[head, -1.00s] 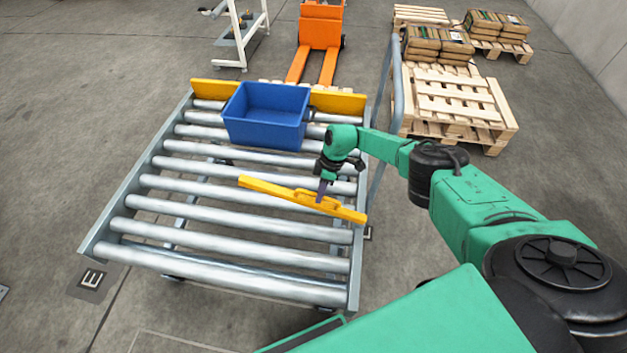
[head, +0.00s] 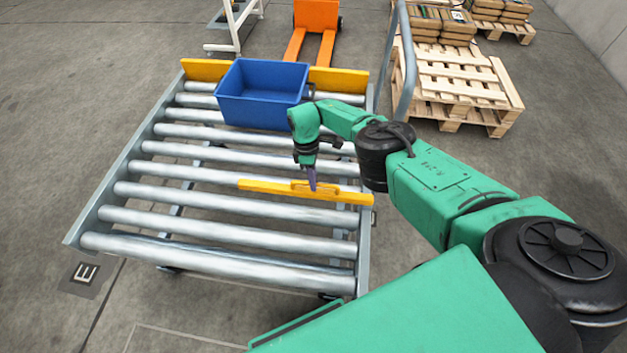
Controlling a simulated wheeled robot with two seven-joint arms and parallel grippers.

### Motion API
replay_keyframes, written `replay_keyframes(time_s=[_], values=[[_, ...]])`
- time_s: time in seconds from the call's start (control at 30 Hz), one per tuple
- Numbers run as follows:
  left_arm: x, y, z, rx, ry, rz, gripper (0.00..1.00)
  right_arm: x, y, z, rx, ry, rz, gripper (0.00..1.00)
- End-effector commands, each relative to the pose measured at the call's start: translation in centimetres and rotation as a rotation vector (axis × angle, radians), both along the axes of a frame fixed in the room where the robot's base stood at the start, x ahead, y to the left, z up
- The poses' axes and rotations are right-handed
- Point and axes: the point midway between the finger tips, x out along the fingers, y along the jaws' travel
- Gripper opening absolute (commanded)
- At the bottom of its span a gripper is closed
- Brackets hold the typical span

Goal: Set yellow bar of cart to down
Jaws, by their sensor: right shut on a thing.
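The roller cart (head: 100,202) stands ahead of me, its steel rollers running across it. A yellow bar (head: 345,196) with a small handle lies across the rollers on the right half, its right end over the cart's right side rail. My right gripper (head: 312,186) comes down from above and is shut on the bar's handle. Another yellow bar, or stop plate (head: 205,69), stands upright along the cart's far edge. My left gripper is not in view.
A blue bin (head: 261,112) sits on the far rollers against the far stop. Wooden pallets (head: 455,82) and an orange pallet jack (head: 316,15) stand beyond. The near rollers are clear.

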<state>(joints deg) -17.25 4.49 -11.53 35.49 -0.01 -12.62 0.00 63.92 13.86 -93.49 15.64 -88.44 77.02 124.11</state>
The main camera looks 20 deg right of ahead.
Motion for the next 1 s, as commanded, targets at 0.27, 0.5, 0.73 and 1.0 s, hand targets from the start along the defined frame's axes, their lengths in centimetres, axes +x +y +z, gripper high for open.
replay_keyframes(time_s=[0.27, 0.5, 0.73, 1.0], values=[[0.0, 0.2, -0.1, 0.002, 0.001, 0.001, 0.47, -0.2, 0.1, -0.3, 0.001, 0.004, 0.003, 0.47], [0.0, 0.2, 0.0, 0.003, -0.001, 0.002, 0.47, -0.1, 0.0, -0.1, 0.001, 0.002, 0.002, 0.47], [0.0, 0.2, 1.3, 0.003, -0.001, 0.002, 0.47, 1.0, 0.1, 4.1, 0.002, 0.0, 0.003, 0.47], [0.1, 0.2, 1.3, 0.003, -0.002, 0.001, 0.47, 2.9, 0.4, 11.2, 0.001, 0.0, 0.004, 0.47]])
